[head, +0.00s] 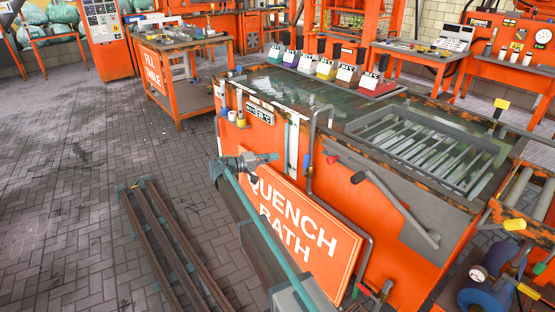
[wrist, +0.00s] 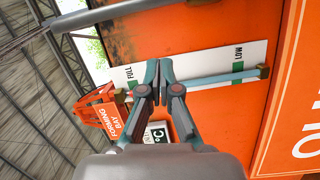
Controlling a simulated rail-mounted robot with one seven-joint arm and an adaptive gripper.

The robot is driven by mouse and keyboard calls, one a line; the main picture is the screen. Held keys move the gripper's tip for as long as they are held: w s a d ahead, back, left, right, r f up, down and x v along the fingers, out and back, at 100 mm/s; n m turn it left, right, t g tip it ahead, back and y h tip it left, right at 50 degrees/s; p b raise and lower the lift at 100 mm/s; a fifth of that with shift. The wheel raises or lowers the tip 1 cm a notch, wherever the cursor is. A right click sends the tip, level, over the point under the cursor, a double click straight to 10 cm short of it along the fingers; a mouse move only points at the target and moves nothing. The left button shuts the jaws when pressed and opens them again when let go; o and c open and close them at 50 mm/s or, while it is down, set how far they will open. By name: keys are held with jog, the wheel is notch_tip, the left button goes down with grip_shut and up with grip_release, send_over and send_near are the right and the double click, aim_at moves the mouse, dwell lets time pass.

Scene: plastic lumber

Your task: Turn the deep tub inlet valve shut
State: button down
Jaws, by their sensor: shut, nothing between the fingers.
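The orange quench bath (head: 345,210) stands in the middle of the head view. No label names a deep tub inlet valve, so I cannot tell which fitting it is. Small blue and yellow fittings (head: 241,120) sit on the bath's left end. My gripper (head: 276,157) is shut and empty, in front of the bath above the QUENCH BATH sign. In the wrist view my gripper (wrist: 158,68) covers part of a white level gauge (wrist: 200,62); contact cannot be told.
The QUENCH BATH sign (head: 300,225) leans on the bath's front. Dark rails (head: 165,235) lie on the paved floor, which is clear at left. A grey grate (head: 425,145) lies over the bath. Yellow-handled pipework (head: 515,224) and a blue cylinder (head: 490,292) crowd the lower right.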

aim_at(305, 166)
jog(key=d+f, duration=0.1)
jog(key=d, duration=0.9)
jog(key=shift+s, duration=0.15)
jog(key=shift+s+d+b, duration=0.1)
jog(key=shift+d+b, duration=0.15)
jog(key=shift+b, duration=0.15)
